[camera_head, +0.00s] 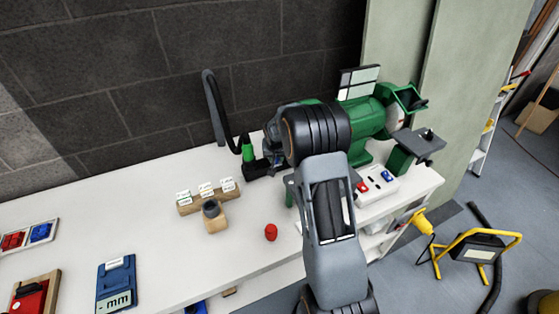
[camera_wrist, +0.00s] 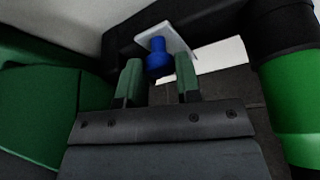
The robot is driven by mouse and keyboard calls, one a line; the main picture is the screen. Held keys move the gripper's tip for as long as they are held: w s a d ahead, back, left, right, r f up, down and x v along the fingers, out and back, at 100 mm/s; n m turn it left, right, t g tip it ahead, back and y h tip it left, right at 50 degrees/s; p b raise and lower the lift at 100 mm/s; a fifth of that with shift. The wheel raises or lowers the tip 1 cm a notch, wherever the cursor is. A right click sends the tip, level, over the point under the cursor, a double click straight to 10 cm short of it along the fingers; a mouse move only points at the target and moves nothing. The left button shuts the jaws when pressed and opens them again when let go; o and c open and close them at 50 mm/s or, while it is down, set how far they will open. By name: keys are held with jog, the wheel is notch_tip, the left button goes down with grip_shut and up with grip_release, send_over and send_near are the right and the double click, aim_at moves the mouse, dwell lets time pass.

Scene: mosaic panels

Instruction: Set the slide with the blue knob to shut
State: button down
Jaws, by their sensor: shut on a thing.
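The blue knob (camera_wrist: 158,58) shows at the upper middle of the wrist view, on a pale grey slide plate (camera_wrist: 178,38) beside a black housing. My gripper (camera_wrist: 158,75) has its two green fingertips on either side of the knob and is shut on it. How far the plate stands out of the housing is hard to tell. A black fitting with a green collar (camera_head: 248,153) and a black hose stands on the bench left of my arm. A green collar (camera_wrist: 298,135) is at the right in the wrist view.
A green bench machine (camera_head: 370,118) stands behind and right of my arm, with a white switch box (camera_head: 376,184) before it. A wooden block with a dark knob (camera_head: 213,215) and a red knob (camera_head: 271,232) are on the white bench (camera_head: 160,240). A wall closes the back.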

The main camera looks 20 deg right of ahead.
jog(key=shift+w+a+r, duration=0.1)
jog(key=shift+w+r, duration=0.05)
jog(key=c, duration=1)
grip_release()
jog(key=shift+w, duration=0.15)
jog(key=shift+o, duration=0.9)
jog(key=b+v, duration=0.1)
jog(key=v, duration=1.2)
jog(key=shift+s+r, duration=0.25)
jog(key=shift+s, duration=0.1)
jog(key=s+a+n+y, duration=0.1)
jog(key=s+a, duration=0.4)
jog(key=s, duration=0.7)
jog(key=s+a+r+n+y, duration=0.1)
jog(key=s+a+n, duration=0.2)
jog(key=s, duration=0.9)
jog(key=shift+s+a+r+n, duration=0.2)
jog(key=shift+s+a+n, duration=0.15)
jog(key=shift+a, duration=0.6)
